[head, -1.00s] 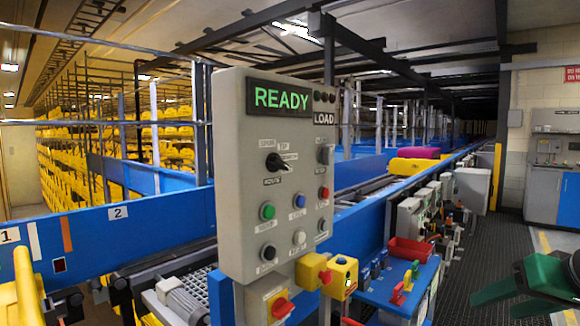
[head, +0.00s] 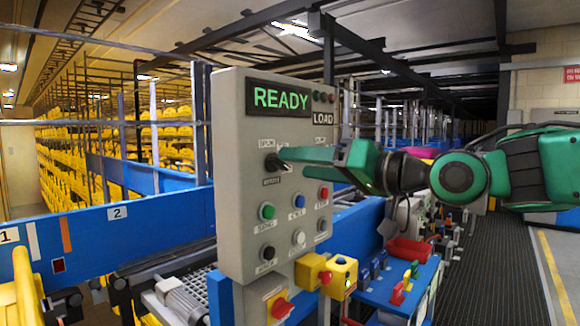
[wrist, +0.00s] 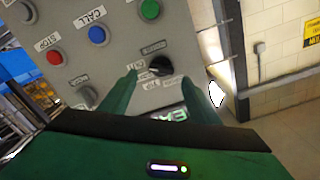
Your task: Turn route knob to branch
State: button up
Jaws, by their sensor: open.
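The route knob is a black rotary knob (head: 272,163) on the grey control panel (head: 233,130). It also shows in the wrist view (wrist: 160,66), where the panel appears turned over. Its setting is too small to read surely. My green gripper (head: 284,156) reaches in from the right with its fingertips at the knob. In the wrist view my gripper (wrist: 159,79) is open, with one finger on each side of the knob. I cannot tell whether the fingers touch it. Part of the knob and its labels is hidden in the head view.
The panel has a green button (head: 267,211), a blue button (head: 299,201) and a red button (head: 323,192) below the knob. A lit READY display (head: 281,97) is above. Yellow boxes (head: 341,277) and a red bin (head: 408,250) stand lower right.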

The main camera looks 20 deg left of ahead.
aim_at(277, 163)
jog(key=shift+x, duration=2.55)
jog(key=c, duration=1.1)
